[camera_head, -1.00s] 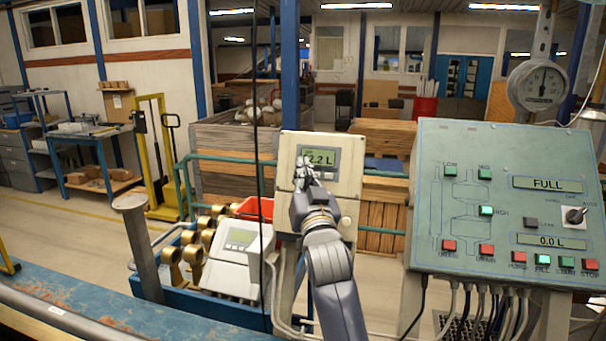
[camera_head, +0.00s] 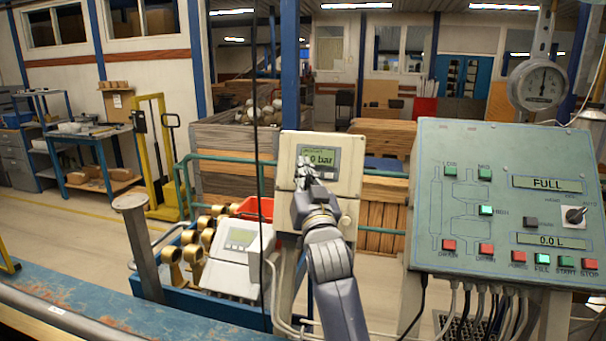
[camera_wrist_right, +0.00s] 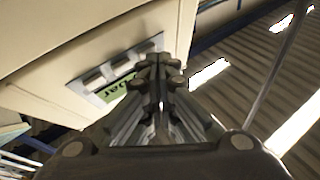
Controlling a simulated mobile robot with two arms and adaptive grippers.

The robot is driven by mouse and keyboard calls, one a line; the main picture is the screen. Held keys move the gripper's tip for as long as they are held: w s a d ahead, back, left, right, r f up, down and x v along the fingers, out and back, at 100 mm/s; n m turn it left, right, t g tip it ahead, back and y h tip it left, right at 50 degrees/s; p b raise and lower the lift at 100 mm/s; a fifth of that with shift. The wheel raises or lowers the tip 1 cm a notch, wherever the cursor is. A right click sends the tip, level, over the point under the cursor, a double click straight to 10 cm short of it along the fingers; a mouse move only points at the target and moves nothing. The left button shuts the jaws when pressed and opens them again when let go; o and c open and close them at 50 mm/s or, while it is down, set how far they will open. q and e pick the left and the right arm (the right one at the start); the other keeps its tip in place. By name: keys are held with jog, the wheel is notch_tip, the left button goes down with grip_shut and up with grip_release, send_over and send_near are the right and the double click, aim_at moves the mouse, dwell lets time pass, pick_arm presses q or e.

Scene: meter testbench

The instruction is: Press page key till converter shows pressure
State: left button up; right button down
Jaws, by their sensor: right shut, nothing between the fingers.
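The converter (camera_head: 345,180) is a beige box on a stand in the middle of the head view. Its display (camera_head: 322,157) ends in "0 bar"; the front of the reading is hidden by my gripper. My right gripper (camera_head: 306,166) is shut and empty, with its fingertips in front of the lower left of the display. In the right wrist view the display (camera_wrist_right: 117,88) shows "bar" and grey keys (camera_wrist_right: 93,78) lie in a row along it. The fingertips (camera_wrist_right: 160,68) are at the end of this row; I cannot tell whether they touch a key. My left gripper is not in view.
A green control panel (camera_head: 500,135) with coloured buttons stands on the right, with cables below it. A round gauge (camera_head: 541,85) is above it. A blue crate (camera_head: 215,315) with brass meters and a white device (camera_head: 236,255) sits at the lower left of the converter.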

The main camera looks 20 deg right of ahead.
dwell(0.5)
jog(key=shift+s+a+r+p, duration=0.2)
jog(key=shift+s+a+p, duration=0.2)
jog(key=shift+s, duration=0.2)
jog(key=s+a, duration=0.1)
jog(key=s+r+p, duration=0.1)
jog(key=s+a, duration=0.1)
jog(key=s, duration=0.1)
jog(key=shift+a+r+p, duration=0.25)
jog(key=shift+a+p, duration=0.05)
jog(key=shift+p, duration=0.1)
